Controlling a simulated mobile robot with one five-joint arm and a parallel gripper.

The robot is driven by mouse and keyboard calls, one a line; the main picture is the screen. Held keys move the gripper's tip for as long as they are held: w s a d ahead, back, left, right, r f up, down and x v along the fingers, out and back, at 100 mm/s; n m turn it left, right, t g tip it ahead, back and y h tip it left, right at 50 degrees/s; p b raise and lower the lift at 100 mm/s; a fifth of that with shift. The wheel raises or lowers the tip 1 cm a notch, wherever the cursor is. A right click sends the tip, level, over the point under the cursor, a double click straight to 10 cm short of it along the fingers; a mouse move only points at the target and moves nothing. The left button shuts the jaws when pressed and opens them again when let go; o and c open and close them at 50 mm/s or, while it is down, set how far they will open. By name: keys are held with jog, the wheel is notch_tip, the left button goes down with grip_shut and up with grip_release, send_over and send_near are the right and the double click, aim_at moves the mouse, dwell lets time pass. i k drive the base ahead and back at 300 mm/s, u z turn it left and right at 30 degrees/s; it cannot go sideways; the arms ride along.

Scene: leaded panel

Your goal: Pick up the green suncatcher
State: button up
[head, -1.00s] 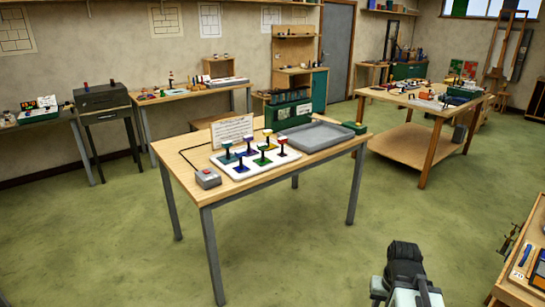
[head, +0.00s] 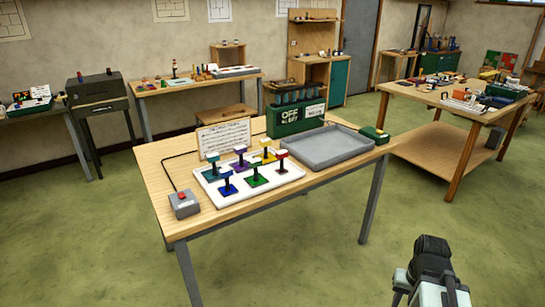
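The green suncatcher (head: 257,181) stands on the white board (head: 222,203) on the near wooden table, in the front row to the right of a blue one (head: 228,189). My gripper (head: 432,250) is at the lower right, in front of the table and well apart from the suncatcher. I cannot make out its fingers.
A grey tray (head: 327,162) lies right of the board, with a green box (head: 296,120) behind. A grey box with a red button (head: 184,204) sits at the left corner, and a printed card (head: 224,138) stands behind the board. Green floor (head: 340,270) before the table is clear.

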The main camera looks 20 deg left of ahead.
aim_at(257, 179)
jog(key=i, duration=1.9)
jog(key=u, duration=3.5)
jog(key=i, duration=1)
